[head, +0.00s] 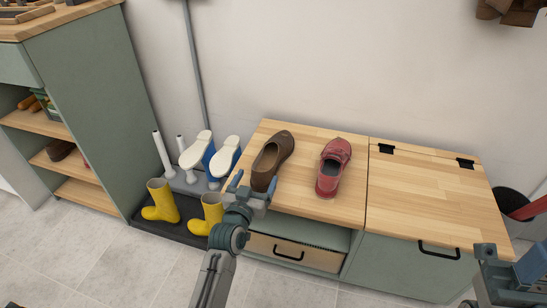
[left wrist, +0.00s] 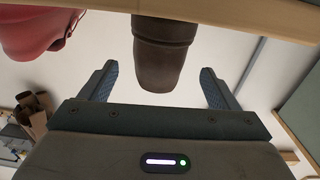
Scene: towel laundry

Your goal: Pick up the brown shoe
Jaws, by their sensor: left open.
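The brown shoe (head: 272,160) lies on the wooden top of the bench, left of a red shoe (head: 333,167). My left gripper (head: 254,183) is at the front edge of the bench, at the near end of the brown shoe. In the left wrist view, the end of the brown shoe (left wrist: 163,50) shows between the two parted fingers, with a gap on both sides. The left gripper is open and holds nothing. Part of my right gripper (head: 500,272) shows at the lower right edge, cut off by the frame, away from both shoes.
The bench top (head: 425,195) is clear on the right. Yellow boots (head: 161,202) stand on a dark tray (head: 180,234) at the left, with white-soled blue shoes (head: 197,150) on a rack. A green shelf unit (head: 95,110) stands further left. A dark bin (head: 513,203) is at the right.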

